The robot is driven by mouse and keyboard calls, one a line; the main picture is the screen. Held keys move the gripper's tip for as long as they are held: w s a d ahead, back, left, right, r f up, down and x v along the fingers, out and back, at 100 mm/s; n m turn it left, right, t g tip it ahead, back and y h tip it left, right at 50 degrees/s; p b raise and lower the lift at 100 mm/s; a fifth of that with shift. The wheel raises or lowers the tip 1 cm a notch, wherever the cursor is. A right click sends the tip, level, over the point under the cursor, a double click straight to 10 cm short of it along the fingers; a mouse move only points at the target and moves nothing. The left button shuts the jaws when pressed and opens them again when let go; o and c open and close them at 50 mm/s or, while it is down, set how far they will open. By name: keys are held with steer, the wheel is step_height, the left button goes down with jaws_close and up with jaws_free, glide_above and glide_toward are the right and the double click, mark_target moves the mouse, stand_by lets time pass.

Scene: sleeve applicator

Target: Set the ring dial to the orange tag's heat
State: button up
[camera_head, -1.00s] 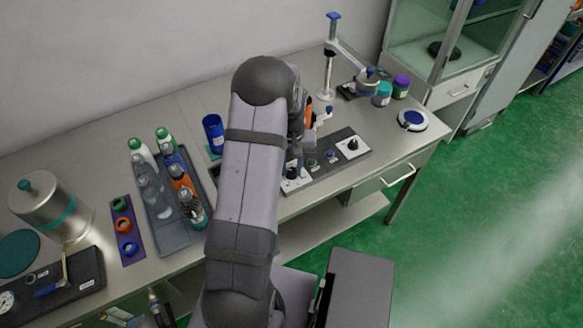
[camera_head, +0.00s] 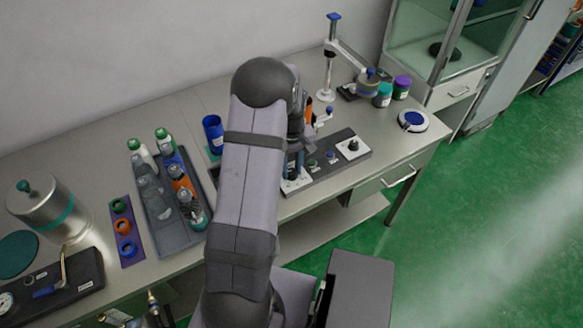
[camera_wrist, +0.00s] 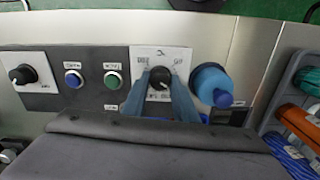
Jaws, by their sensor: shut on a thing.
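A black dial knob (camera_wrist: 159,80) stands on a white plate (camera_wrist: 147,56) with small markings that I cannot read. My gripper (camera_wrist: 160,88) has its two blue fingers on either side of this knob and is shut on it. The knob's pointer angle is hard to tell between the fingers. In the head view my gripper (camera_head: 293,163) is over the near left end of the dark control panel (camera_head: 325,165), largely hidden by my arm. A second black knob (camera_wrist: 22,74) on a white plate also shows in the head view (camera_head: 353,145). I cannot make out an orange tag.
A blue button (camera_wrist: 73,79) and a green button (camera_wrist: 113,80) lie between the knobs. A blue round-topped object (camera_wrist: 211,84) stands close beside the held knob. A grey bottle tray (camera_head: 168,238) is to the left, and a post with an arm (camera_head: 327,70) stands behind.

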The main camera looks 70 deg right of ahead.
mark_target(292, 171)
steer(key=o, duration=1.1)
steer(key=shift+c, duration=0.2)
steer(key=shift+r, duration=0.1)
steer(key=shift+r+b, duration=1.05)
steer(key=shift+r, duration=2.55)
